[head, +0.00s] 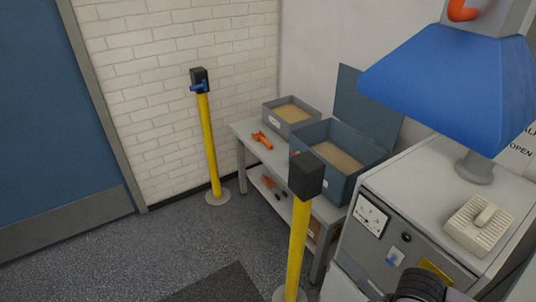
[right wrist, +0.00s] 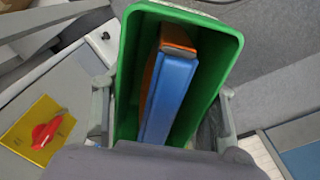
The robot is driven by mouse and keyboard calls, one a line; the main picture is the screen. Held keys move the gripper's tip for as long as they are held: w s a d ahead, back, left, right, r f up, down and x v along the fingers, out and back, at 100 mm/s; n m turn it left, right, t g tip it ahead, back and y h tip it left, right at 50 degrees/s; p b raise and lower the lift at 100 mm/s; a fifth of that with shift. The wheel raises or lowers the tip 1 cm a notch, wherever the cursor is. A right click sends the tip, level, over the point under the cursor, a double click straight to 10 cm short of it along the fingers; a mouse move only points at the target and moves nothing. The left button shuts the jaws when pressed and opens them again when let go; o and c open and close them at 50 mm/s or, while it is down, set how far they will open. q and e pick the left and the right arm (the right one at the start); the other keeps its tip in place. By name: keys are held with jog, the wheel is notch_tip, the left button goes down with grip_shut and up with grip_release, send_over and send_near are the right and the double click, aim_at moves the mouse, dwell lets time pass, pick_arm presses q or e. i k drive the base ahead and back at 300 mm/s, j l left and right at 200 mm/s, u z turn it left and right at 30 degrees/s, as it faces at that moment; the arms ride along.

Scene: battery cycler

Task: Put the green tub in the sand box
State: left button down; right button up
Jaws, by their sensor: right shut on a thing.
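In the right wrist view the green tub (right wrist: 127,75) is between the fingers of my right gripper (right wrist: 163,108), which is shut on it. A blue slab (right wrist: 170,95) and an orange piece (right wrist: 151,75) stand inside the tub. The tub does not show in the head view. There, two open boxes with sand-coloured fill stand on a grey bench: a small grey box (head: 273,119) at the back and a larger dark blue box (head: 343,186) with its lid raised. The left gripper is not in view.
A yellow post (head: 298,240) stands in front of the bench (head: 243,131); another post (head: 209,150) stands by the brick wall. An orange tool (head: 262,140) lies on the bench. A grey cabinet (head: 398,240) and blue hood (head: 450,80) fill the right. Floor at left is clear.

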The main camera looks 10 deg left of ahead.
aim_at(337, 164)
jog(key=i+j+u, duration=0.6)
jog(key=u, duration=0.2)
jog(key=i+j+u, duration=0.1)
jog(key=i+u, duration=0.3)
jog(key=i+z, duration=0.35)
jog(key=i+j+z, duration=0.1)
jog(key=i+z, duration=0.25)
jog(key=i, duration=0.15)
jog(key=i+j+z, duration=0.2)
jog(key=i+z, duration=0.15)
jog(key=i+l+z, duration=0.1)
jog(key=i+z, duration=0.25)
jog(key=z, duration=0.15)
jog(key=i+z, duration=0.3)
jog(key=z, duration=0.2)
jog(key=i+j+z, duration=0.2)
jog(key=z, duration=0.3)
jog(key=i+j+z, duration=0.35)
jog(key=i+l, duration=0.1)
